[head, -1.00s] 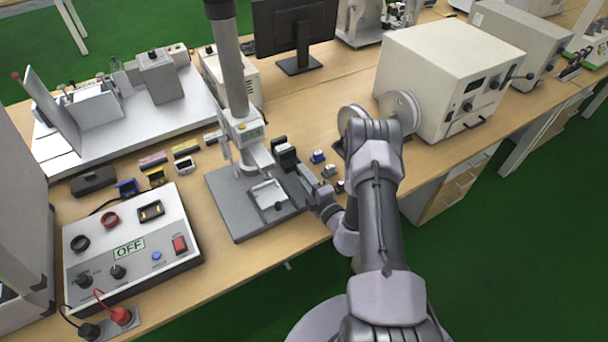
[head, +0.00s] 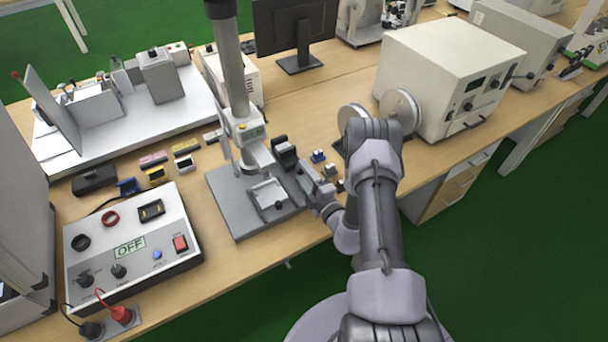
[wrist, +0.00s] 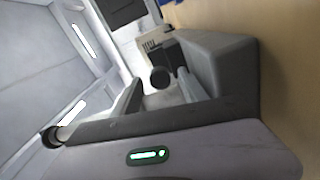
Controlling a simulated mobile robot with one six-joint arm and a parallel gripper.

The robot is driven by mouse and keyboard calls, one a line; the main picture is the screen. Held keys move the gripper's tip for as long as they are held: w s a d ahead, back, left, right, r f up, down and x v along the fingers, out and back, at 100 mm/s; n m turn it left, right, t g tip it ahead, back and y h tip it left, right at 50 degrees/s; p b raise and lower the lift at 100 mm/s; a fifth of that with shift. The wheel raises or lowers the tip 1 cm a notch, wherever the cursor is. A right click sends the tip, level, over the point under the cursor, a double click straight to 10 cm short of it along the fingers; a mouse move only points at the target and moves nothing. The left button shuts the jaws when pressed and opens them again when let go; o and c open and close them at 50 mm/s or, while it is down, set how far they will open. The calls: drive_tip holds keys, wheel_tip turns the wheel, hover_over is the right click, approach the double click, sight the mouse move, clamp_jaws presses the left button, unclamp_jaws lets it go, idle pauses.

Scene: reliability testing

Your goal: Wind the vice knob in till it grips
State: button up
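A small dark vice (head: 287,157) stands at the right side of the grey base plate (head: 228,205), with a pale piece at its top. In the wrist view its round black knob (wrist: 160,77) faces me, in front of a dark block (wrist: 168,58) and a pale ribbed part. My gripper (wrist: 158,92) is open, one finger on each side of the knob, with a visible gap on both sides. In the head view my gripper (head: 304,177) is low beside the vice, and the knob is hidden there or too small to tell.
The press column (head: 232,75) rises just left of the vice. Small blocks (head: 319,157) lie right of the vice. A control box (head: 128,243) reading OFF stands at left; a large cream instrument (head: 440,70) stands at right.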

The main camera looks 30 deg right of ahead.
drive_tip(key=shift+s, duration=0.15)
drive_tip(key=s+p, duration=0.1)
drive_tip(key=s, duration=0.4)
drive_tip(key=s+p, duration=0.1)
drive_tip(key=s, duration=0.5)
drive_tip(key=s+p, duration=0.1)
drive_tip(key=s, duration=0.5)
drive_tip(key=shift+s+d, duration=0.15)
drive_tip(key=shift+d, duration=0.15)
